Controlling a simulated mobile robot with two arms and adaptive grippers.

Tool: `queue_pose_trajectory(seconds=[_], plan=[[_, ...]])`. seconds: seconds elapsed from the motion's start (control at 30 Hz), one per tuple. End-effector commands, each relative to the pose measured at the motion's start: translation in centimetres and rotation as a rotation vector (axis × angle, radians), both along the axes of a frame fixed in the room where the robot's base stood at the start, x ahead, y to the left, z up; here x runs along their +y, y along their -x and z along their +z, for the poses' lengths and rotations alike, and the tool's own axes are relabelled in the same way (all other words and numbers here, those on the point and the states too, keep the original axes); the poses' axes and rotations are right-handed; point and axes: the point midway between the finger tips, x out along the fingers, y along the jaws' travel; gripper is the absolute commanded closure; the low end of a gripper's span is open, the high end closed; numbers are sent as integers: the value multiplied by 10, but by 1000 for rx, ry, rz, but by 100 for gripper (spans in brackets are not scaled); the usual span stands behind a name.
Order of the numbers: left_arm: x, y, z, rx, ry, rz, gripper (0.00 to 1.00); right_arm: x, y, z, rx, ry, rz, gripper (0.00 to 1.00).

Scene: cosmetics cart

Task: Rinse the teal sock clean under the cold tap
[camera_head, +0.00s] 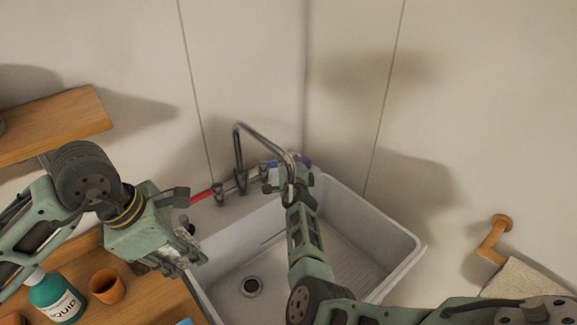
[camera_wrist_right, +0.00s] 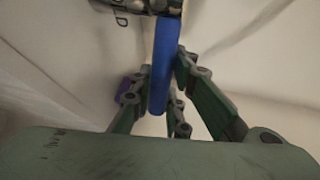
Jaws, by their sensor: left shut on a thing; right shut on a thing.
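The white sink (camera_head: 405,237) stands in the corner with a curved metal spout (camera_head: 238,150) at its back. A red tap handle (camera_head: 202,196) is at the left of the spout, a blue tap handle (camera_head: 272,172) at the right. My right gripper (camera_head: 288,178) is at the blue handle; in the right wrist view the blue handle (camera_wrist_right: 164,65) lies between its closed fingers (camera_wrist_right: 162,88). My left gripper (camera_head: 188,222) is over the sink's left edge, beside the red handle's end. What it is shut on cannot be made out. No teal sock shows in either view.
A wooden counter (camera_head: 150,290) at left holds a teal bottle (camera_head: 58,298) and an orange-brown cup (camera_head: 107,286). A wooden shelf (camera_head: 50,128) juts out above. A purple thing (camera_wrist_right: 129,87) sits behind the right fingers. A wooden wall peg (camera_head: 492,240) is at right. The basin around the drain (camera_head: 251,286) looks clear.

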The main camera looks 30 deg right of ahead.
Motion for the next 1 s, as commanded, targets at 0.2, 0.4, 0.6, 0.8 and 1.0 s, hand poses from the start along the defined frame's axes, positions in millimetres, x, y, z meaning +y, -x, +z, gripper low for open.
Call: queue_pose_trajectory(seconds=[0.2, 0.4, 0.6, 0.8, 1.0], plan=[[0, 0, 0, 0, 0, 0, 100, 3, -1, -2, 5, 1, 1, 100], [0, 0, 0, 0, 0, 0, 100, 2, -1, -2, 5, 1, 1, 100], [0, 0, 0, 0, 0, 0, 100, 2, -1, -1, 2, 0, -1, 68], [0, 0, 0, 0, 0, 0, 100, 1, -1, 0, 1, 1, -2, 65], [0, 0, 0, 0, 0, 0, 100, 1, 0, 0, 1, 2, 1, 65]])
